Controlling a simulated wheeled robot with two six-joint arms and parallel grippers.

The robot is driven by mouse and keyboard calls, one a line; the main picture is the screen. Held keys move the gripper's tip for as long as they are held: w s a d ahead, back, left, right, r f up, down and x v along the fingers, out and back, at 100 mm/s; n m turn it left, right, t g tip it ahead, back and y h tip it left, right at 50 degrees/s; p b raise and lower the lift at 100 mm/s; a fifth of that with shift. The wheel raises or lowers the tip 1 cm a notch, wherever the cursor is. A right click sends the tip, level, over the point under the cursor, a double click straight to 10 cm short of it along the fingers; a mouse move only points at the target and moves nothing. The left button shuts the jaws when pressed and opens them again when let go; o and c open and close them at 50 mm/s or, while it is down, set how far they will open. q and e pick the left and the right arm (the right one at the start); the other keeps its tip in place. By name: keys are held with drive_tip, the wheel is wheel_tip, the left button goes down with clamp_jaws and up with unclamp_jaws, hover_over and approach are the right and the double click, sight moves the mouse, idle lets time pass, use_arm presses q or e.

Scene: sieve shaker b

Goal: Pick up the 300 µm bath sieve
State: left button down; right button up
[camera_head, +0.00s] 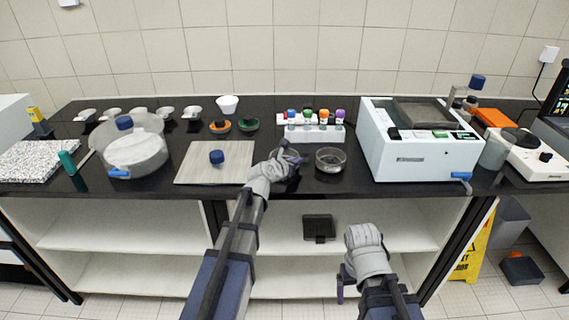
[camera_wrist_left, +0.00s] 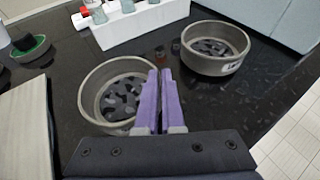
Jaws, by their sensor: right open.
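Two round grey metal sieves stand by a white bottle rack. The near sieve (camera_wrist_left: 92,95) is beside my left gripper (camera_wrist_left: 161,85), whose purple fingers are pressed close together at its right wall, seemingly with the wall between them. In the head view my left gripper (camera_head: 292,160) largely hides this sieve. The other sieve (camera_wrist_left: 215,62) stands free to the right; it also shows in the head view (camera_head: 331,166). I cannot read a 300 µm label on either. My right gripper (camera_head: 348,285) is open and empty, low in front of the bench.
The white bath (camera_head: 415,158) stands right of the sieves. The bottle rack (camera_head: 313,135) is behind them. A grey board (camera_head: 205,172) with a blue-knobbed item lies left, beside a large clear lidded vessel (camera_head: 135,155). The black bench edge is in front.

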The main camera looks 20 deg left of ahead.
use_arm(q)
drive_tip(key=shift+r, duration=0.15)
idle(0.3)
wheel_tip(320, 180, up, 10)
drive_tip(key=p, duration=1)
